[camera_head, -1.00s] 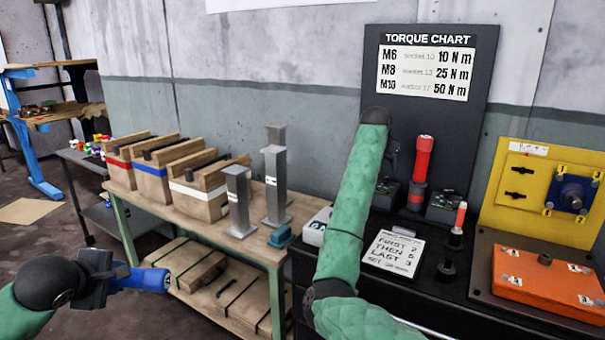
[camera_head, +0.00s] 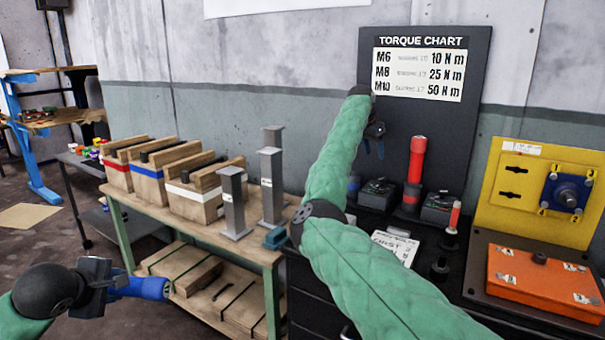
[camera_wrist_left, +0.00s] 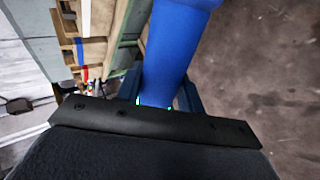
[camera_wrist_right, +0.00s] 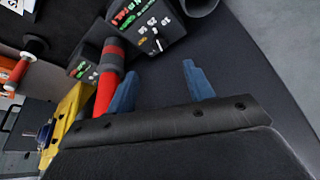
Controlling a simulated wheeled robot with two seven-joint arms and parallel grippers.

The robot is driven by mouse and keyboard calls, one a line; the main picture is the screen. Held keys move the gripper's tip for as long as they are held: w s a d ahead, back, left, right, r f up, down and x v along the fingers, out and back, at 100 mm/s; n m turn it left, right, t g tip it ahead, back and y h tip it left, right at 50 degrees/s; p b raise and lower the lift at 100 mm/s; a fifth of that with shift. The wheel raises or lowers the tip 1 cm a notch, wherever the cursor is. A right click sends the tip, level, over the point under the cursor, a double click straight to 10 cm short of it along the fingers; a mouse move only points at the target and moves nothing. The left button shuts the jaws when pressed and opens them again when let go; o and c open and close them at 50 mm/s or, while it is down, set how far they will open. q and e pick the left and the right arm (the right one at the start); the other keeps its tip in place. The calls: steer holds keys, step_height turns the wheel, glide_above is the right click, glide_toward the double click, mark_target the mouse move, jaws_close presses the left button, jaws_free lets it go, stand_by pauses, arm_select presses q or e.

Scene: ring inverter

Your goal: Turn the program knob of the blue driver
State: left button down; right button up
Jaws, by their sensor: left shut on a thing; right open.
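The blue driver (camera_head: 145,287) is held in my left gripper (camera_head: 112,284) at the lower left of the head view, in the air in front of the wooden bench. Its blue body also shows in the left wrist view (camera_wrist_left: 178,50), between the jaws. I cannot make out its program knob in any view. My right gripper (camera_head: 374,148) is high in front of the dark torque chart board, partly hidden by its own arm. In the right wrist view its two blue fingers (camera_wrist_right: 160,85) are apart with nothing between them.
A red driver (camera_head: 416,160) stands upright on the dark bench, beside small units with displays (camera_head: 440,203). A card (camera_head: 395,246) is partly behind my right arm. A yellow panel (camera_head: 508,190) and orange box (camera_head: 530,275) stand right. Grey posts (camera_head: 233,205) stand on the wooden bench.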

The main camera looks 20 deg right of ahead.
mark_target(381, 179)
steer(key=x, duration=1.1)
steer(key=shift+d+f+p, duration=0.15)
steer(key=shift+d+p, duration=0.05)
steer(key=shift+p, duration=0.15)
steer(key=shift+c, duration=0.4)
steer(key=c, duration=0.9)
